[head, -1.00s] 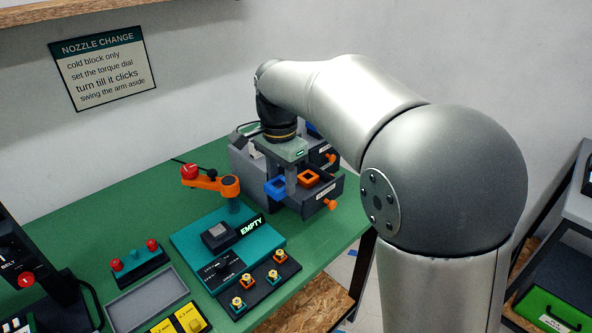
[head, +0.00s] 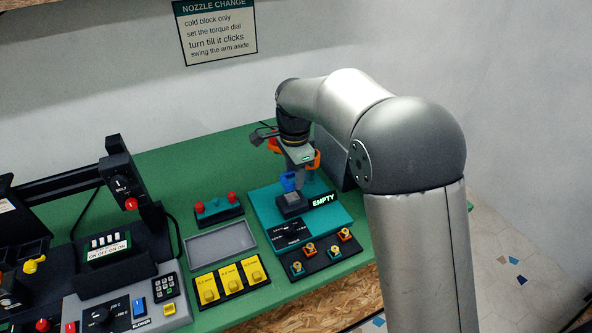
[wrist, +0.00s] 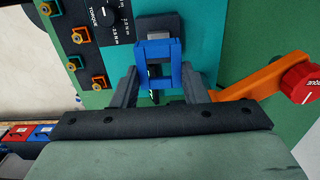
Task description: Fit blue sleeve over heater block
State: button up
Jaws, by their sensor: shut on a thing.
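The blue sleeve (head: 288,183), a square open frame, is held in my gripper (head: 300,172). In the wrist view the sleeve (wrist: 174,72) sits between the two grey fingers of my gripper (wrist: 160,88), which are shut on it. The heater block (head: 292,205) is dark with a lighter grey top and stands on the teal base (head: 335,217). In the wrist view the block (wrist: 170,22) lies just beyond the sleeve, whose far edge overlaps its near part. The sleeve appears above the block, not around it; I cannot tell the exact gap.
An orange swing arm with a red knob (wrist: 304,84) stands close to the right finger in the wrist view. A dark rack of nozzles (head: 325,256) lies in front of the base. An empty grey tray (head: 220,243) and a red-button box (head: 217,208) are to the left.

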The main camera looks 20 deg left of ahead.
aim_at(295, 198)
jog(key=shift+f+b, duration=1.3)
jog(key=shift+f, duration=0.65)
jog(key=shift+f+b, duration=0.55)
jog(key=shift+f, duration=0.65)
jog(key=o, duration=1)
notch_tip(295, 198, up, 17)
jog(key=shift+r, duration=0.2)
